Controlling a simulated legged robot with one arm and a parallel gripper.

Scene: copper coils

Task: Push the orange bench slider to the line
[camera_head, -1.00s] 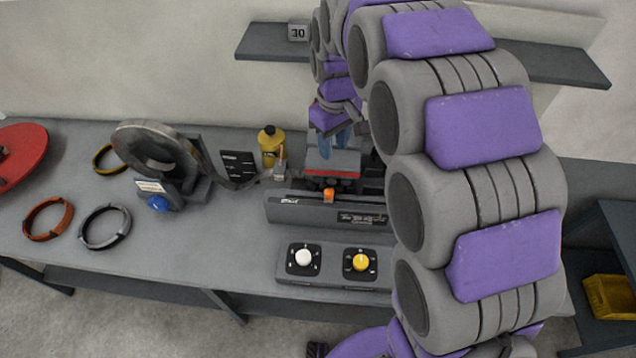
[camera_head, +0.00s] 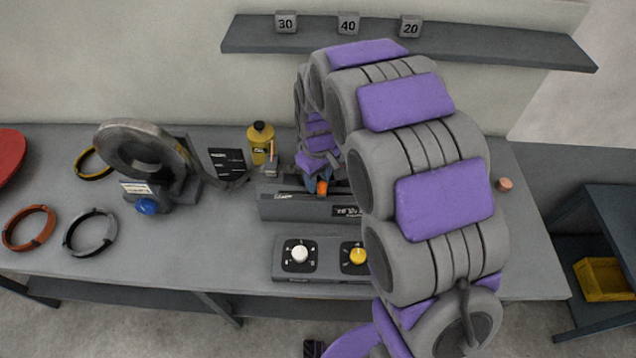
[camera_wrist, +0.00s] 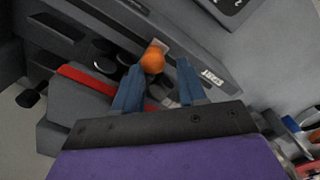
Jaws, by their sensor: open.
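The orange slider (camera_head: 322,187) sits on the grey bench device (camera_head: 285,207), whose front face carries lettering. In the wrist view the orange slider (camera_wrist: 153,60) is a round knob on a pale tab, just beyond my gripper's fingertips. My gripper (camera_wrist: 160,75) is open with two blue fingers and nothing between them. In the head view my gripper (camera_head: 316,180) is small and partly hidden by the arm, close to the slider. I cannot tell whether a finger touches the knob. The target line cannot be made out.
A panel with a white knob (camera_head: 300,254) and a yellow knob (camera_head: 357,256) stands in front. A yellow bottle (camera_head: 261,143) stands behind left. A ring-shaped machine (camera_head: 147,163) and loose coils (camera_head: 90,232) lie left. A shelf (camera_head: 440,51) with numbered blocks is above.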

